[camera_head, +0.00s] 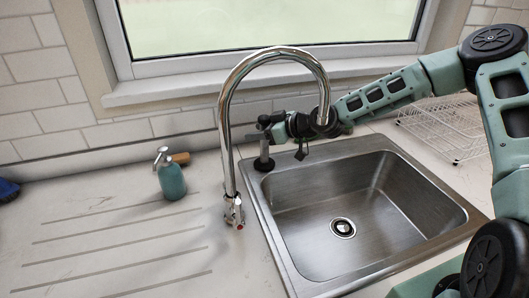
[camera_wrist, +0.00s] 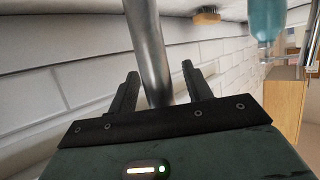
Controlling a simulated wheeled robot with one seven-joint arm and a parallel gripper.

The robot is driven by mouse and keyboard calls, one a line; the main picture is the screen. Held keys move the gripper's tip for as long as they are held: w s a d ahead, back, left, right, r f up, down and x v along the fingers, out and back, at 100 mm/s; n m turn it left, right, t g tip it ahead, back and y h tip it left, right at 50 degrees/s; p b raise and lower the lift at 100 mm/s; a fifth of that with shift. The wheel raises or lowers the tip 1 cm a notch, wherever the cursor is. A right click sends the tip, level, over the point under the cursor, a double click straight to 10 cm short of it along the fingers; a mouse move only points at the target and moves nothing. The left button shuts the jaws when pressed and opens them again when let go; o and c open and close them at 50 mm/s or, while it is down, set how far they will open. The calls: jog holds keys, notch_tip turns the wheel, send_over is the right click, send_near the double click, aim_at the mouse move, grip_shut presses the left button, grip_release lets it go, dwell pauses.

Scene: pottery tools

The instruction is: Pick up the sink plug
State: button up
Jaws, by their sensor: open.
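A thing with a black round base and an upright grey post (camera_head: 264,150) stands at the back left corner of the sink rim; it looks like the sink plug, though I cannot be sure. My gripper (camera_head: 268,127) is at the upper part of this post, reaching in from the right. In the wrist view, a grey metal post (camera_wrist: 148,45) runs between the two dark fingers of my open gripper (camera_wrist: 158,85). The fingers stand apart on either side of it, with a visible gap on the right. The black base is not visible in the wrist view.
The tall curved tap (camera_head: 228,130) rises just left and in front of my gripper. The steel sink (camera_head: 300,245) is empty, with a drain (camera_head: 343,228) in its floor. A teal bottle (camera_head: 172,181) stands left, and a wire rack (camera_head: 450,130) right. The tiled wall (camera_head: 120,133) is close behind.

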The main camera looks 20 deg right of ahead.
grip_shut()
jog(key=shift+r, duration=0.15)
